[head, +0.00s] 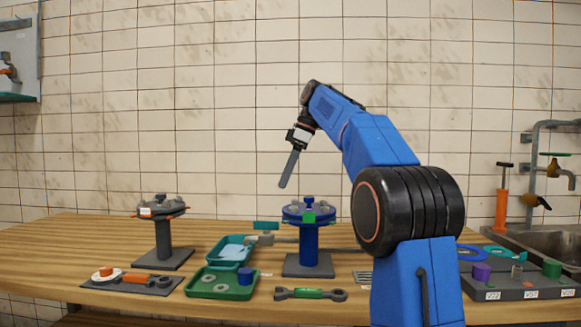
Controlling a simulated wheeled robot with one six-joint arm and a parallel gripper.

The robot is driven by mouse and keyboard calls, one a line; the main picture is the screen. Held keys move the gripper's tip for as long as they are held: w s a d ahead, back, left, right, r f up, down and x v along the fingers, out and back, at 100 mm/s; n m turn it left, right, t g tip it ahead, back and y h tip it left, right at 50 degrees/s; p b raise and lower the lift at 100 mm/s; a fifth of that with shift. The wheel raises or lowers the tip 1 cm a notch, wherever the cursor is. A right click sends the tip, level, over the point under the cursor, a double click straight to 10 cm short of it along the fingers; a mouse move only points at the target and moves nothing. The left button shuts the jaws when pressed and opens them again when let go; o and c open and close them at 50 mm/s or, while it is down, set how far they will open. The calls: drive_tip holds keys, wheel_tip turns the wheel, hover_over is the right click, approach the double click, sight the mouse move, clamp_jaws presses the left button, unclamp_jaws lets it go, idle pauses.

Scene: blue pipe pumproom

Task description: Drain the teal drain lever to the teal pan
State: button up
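A small teal lever (267,226) sits on a grey drain fitting (264,239) at the left of a blue flanged stand (309,240), over the table. A teal pan (216,252) lies on the table below and left of the lever, with something pale blue (236,251) in it. The fitting's outlet appears near the pan's right side; whether it is directly over the pan I cannot tell. My gripper (287,178) hangs in the air above the stand, tilted downward, apart from the lever. Its fingers overlap from this side, so their opening is hidden.
A green tray (205,292) with rings and a blue piece (245,275) sits in front of the pan. A wrench (310,294) lies in front of the stand. Another flanged stand (163,235) is at left. A dark block rack (515,288) and sink (548,244) are at right.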

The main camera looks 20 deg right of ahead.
drive_tip(key=shift+v, duration=1.9)
drive_tip(key=s+a+f+m+t+h, duration=0.1)
drive_tip(key=s+a+f+m, duration=0.3)
drive_tip(key=s+f, duration=0.4)
drive_tip(key=s+a+f+m+h, duration=0.1)
drive_tip(key=s+a+f+m, duration=0.25)
drive_tip(key=s+f, duration=0.4)
drive_tip(key=s+a+f+m+t+h, duration=0.1)
drive_tip(key=s+f+m, duration=0.4)
drive_tip(key=s+f, duration=1.8)
wheel_tip(320, 180, down, 3)
drive_tip(key=shift+a+t+h, duration=0.2)
drive_tip(key=shift+t+h, duration=0.1)
drive_tip(key=shift+h, duration=0.2)
idle(1.6)
